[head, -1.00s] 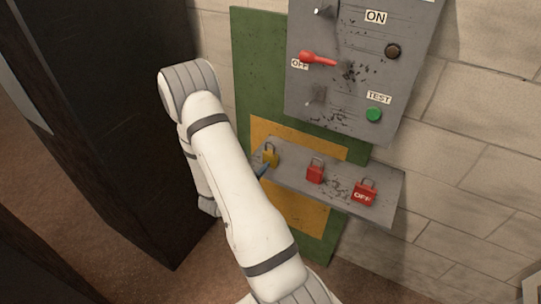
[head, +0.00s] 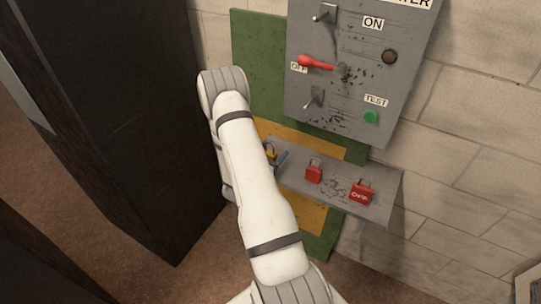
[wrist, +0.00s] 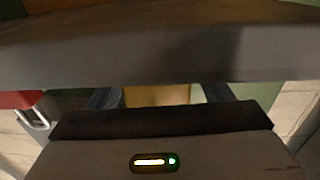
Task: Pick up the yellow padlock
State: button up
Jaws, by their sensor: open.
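The yellow padlock (head: 270,153) is on the left end of the grey shelf (head: 385,208) in the head view, partly hidden by my arm. A bluish finger of my gripper (head: 281,160) shows right beside it. In the wrist view, the two fingers of my gripper (wrist: 160,97) stand apart. A yellow patch (wrist: 158,95) fills the space between them and looks like the padlock's body. Its shackle does not show there, and I cannot tell whether the fingers touch it.
A red padlock (head: 313,171) and a red padlock with white lettering (head: 361,191) sit further right on the shelf. The first seems to show at the wrist view's left edge (wrist: 22,99). A grey switch panel (head: 345,100) hangs above. A dark cabinet (head: 130,120) stands left.

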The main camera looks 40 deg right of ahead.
jog(key=shift+c, duration=0.4)
jog(key=c, duration=1.1)
jog(key=shift+r, duration=0.1)
